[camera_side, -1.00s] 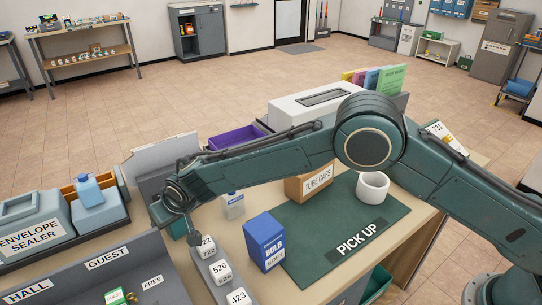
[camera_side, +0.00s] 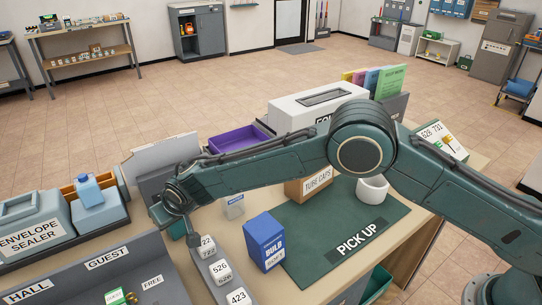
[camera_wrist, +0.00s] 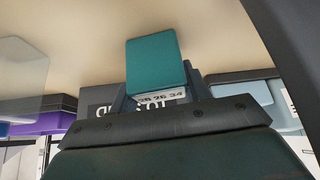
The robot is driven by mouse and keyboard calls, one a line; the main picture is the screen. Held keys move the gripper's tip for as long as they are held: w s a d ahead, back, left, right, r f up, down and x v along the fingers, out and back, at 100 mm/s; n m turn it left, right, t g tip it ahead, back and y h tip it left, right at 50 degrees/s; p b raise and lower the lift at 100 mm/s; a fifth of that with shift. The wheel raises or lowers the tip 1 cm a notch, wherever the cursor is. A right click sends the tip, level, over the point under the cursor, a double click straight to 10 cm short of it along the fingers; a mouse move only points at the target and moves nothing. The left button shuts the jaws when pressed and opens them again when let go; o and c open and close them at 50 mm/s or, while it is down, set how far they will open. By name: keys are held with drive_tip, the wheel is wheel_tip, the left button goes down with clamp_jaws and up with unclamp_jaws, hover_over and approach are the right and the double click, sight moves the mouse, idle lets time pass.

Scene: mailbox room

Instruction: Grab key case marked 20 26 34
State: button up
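The key case (camera_wrist: 156,62) is a teal block with a white label whose visible digits look like 20 26 34, partly cut off by my gripper's body in the wrist view. My gripper (camera_side: 192,238) points down at the left of the counter, beside the end of the grey strip of number tags. A small teal patch (camera_side: 178,229) shows just left of it, probably the same case. In the wrist view the dark fingers of my gripper (camera_wrist: 160,92) flank the case's labelled end. I cannot tell whether they touch it.
The strip of numbered white tags (camera_side: 220,272) runs close to the right of my gripper. A blue bulb box (camera_side: 264,241) and the green PICK UP mat (camera_side: 325,240) lie further right. The envelope sealer (camera_side: 35,230) and grey sorting tray (camera_side: 75,262) stand left.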

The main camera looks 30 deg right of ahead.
idle(0.3)
wheel_tip(320, 180, up, 20)
idle(0.8)
idle(0.5)
